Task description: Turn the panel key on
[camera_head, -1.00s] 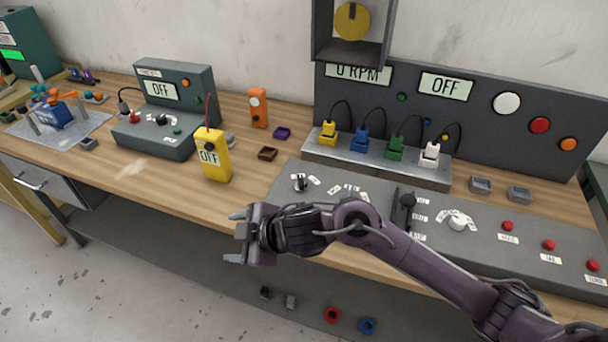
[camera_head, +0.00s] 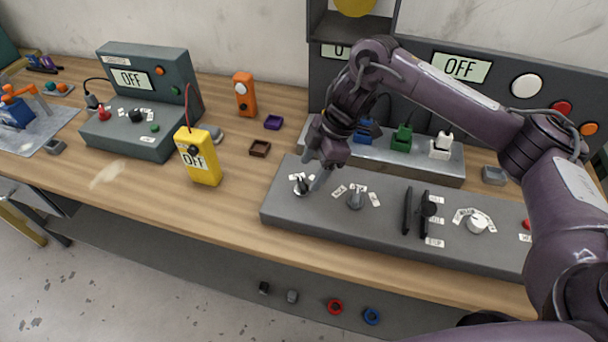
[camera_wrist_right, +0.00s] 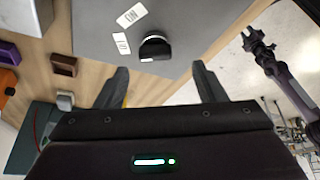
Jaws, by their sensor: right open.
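The panel key (camera_head: 301,186) is a small dark knob with white labels at the left end of the grey control panel (camera_head: 290,215). What looks like the same dark knob (camera_wrist_right: 155,47) shows in the right wrist view, beyond and between my fingertips. My right gripper (camera_head: 314,178) is open, pointing down close beside the key. In the wrist view its two fingers (camera_wrist_right: 160,82) are spread apart with nothing between them; contact with the key cannot be told. My left gripper (camera_wrist_right: 258,44) shows small at the wrist view's right; its jaw state is unclear.
On the same panel are another knob (camera_head: 355,200), a black lever (camera_head: 428,207) and a white dial (camera_head: 477,225). Behind stand green (camera_head: 402,138) and white plugs (camera_head: 441,147). My right arm hides part of the rear panel.

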